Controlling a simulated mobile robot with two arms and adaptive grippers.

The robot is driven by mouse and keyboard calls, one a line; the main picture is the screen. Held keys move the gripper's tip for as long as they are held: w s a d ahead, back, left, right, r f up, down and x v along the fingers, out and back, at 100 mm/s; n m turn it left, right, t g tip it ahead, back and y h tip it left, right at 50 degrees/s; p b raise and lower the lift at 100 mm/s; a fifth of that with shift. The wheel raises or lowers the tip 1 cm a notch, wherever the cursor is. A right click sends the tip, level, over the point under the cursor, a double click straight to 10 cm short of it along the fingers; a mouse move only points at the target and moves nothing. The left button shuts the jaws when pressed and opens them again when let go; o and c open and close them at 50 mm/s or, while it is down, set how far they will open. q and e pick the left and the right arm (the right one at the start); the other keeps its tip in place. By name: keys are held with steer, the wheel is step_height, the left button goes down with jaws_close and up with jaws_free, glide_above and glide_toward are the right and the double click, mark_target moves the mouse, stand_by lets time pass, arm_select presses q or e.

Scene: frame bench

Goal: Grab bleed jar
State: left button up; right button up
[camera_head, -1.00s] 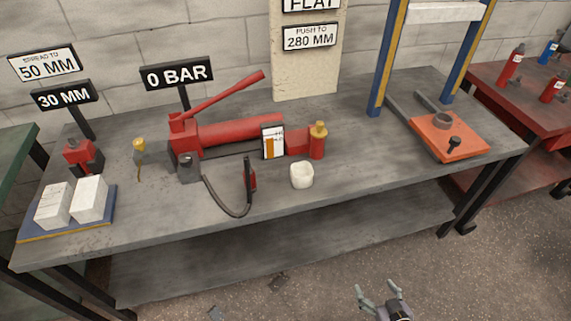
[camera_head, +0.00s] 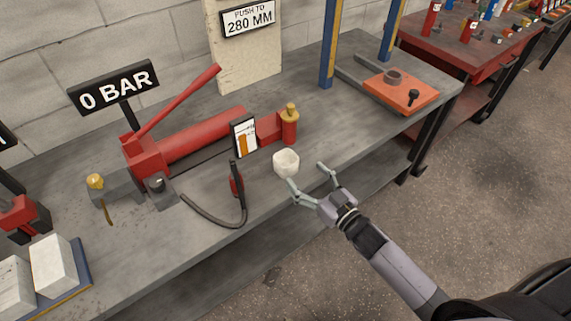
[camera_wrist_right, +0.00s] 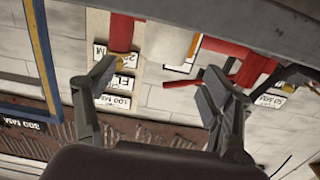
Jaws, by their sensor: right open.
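The bleed jar appears to be the small white cup (camera_head: 286,162), upright near the front edge of the grey bench (camera_head: 330,130). My right gripper (camera_head: 307,176) is open and empty at the bench's front edge, just in front and to the right of the cup. Its left fingertip is close to the cup in the picture; I cannot tell whether they touch. In the right wrist view, which looks upside down, a pale shape (camera_wrist_right: 163,42) that seems to be the cup shows beyond and between the spread fingers. My left gripper is out of view.
Behind the cup are a gauge card (camera_head: 243,137), a red cylinder with a gold cap (camera_head: 289,127) and a red pump (camera_head: 195,140). A black hose (camera_head: 220,223) lies to the left. An orange plate (camera_head: 400,92) sits at the right. The bench right of the cup is clear.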

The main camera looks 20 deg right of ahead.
mark_target(292, 166)
steer(key=x, duration=0.8)
steer(key=shift+w+a+f, duration=0.15)
steer(key=shift+w+a, duration=0.15)
steer(key=shift+a, duration=0.1)
steer(key=c, duration=1.3)
